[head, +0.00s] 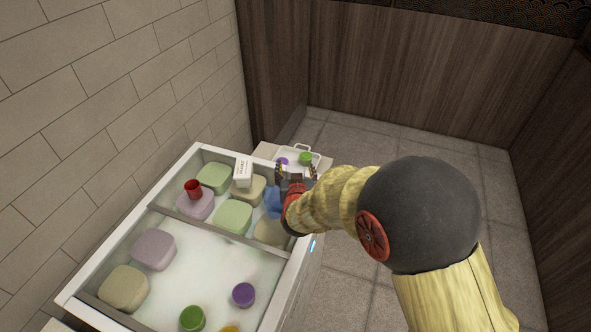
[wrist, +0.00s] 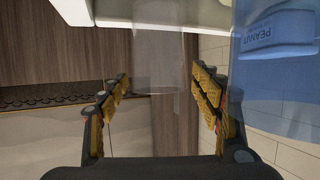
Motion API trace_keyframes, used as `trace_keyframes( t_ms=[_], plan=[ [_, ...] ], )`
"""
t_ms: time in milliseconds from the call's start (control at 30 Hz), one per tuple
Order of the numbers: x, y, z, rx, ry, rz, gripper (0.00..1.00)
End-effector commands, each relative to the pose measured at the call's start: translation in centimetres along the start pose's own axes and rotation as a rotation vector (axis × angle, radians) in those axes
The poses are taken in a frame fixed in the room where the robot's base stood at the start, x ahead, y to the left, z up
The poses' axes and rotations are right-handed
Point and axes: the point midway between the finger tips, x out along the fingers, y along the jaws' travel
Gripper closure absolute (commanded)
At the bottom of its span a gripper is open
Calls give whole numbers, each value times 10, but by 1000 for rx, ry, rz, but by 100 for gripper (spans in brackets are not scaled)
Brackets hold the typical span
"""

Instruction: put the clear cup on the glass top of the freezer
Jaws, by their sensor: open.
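The clear cup (wrist: 160,60) shows faintly in the wrist view as a see-through cylinder between and beyond my fingertips. I cannot make it out surely in the head view. My gripper (wrist: 160,92) is open, with one finger on each side of the cup's line; contact is not visible. In the head view my gripper (head: 296,173) is over the freezer's far right corner, near the tray. The freezer (head: 78,291) has a white frame and a glass top (head: 205,268) with tubs seen through it.
A blue see-through cup (head: 273,201) stands close beside my gripper. A white carton (head: 243,171) and a red cup (head: 193,189) are on the far part of the freezer. A white tray (head: 315,153) holds green and purple items. The near middle glass looks clear.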

Motion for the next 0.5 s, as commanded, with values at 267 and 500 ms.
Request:
trace_keyframes(
  t_ms=[267, 500],
  plan=[
    [-13, -1, -5, 0, 0, -1, 35],
    [-62, -1, -7, -1, 1, -2, 35]
  ],
)
